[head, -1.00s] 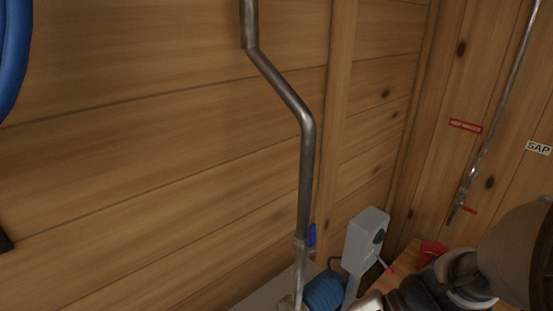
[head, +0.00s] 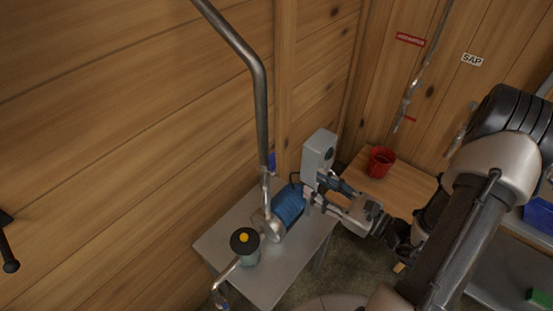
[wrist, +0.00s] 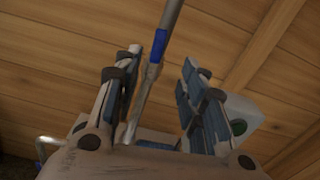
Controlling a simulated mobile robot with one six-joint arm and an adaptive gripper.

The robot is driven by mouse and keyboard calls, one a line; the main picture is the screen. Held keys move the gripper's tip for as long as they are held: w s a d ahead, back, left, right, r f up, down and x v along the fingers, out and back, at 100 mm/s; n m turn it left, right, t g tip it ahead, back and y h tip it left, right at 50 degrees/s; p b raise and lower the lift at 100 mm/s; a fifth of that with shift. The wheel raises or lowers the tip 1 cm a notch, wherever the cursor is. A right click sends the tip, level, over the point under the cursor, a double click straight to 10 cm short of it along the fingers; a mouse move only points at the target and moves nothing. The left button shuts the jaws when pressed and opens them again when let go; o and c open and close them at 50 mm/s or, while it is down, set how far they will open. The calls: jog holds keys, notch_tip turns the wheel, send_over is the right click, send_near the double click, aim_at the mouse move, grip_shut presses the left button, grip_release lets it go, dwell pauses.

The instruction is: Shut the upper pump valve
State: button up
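The upper pump valve has a blue handle (head: 271,162) on the metal pipe above the blue pump motor. The handle lies along the pipe. In the wrist view the blue handle (wrist: 160,46) shows ahead, in the gap between my fingers. My gripper (head: 318,191) is to the right of the valve, beside the grey box, and points left toward the pipe. In the wrist view my gripper (wrist: 157,70) is open, with nothing held between its fingers.
A blue pump motor (head: 289,205) and a grey switch box (head: 318,150) stand on a grey table (head: 215,243) against the wood wall. A red bucket (head: 381,161) stands on a wooden table behind.

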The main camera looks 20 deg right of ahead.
aim_at(273, 160)
jog(key=p+x, duration=0.1)
jog(key=x, duration=1.3)
jog(key=shift+w+a, duration=0.1)
jog(key=shift+a, duration=0.05)
jog(key=shift+c, duration=0.4)
grip_shut()
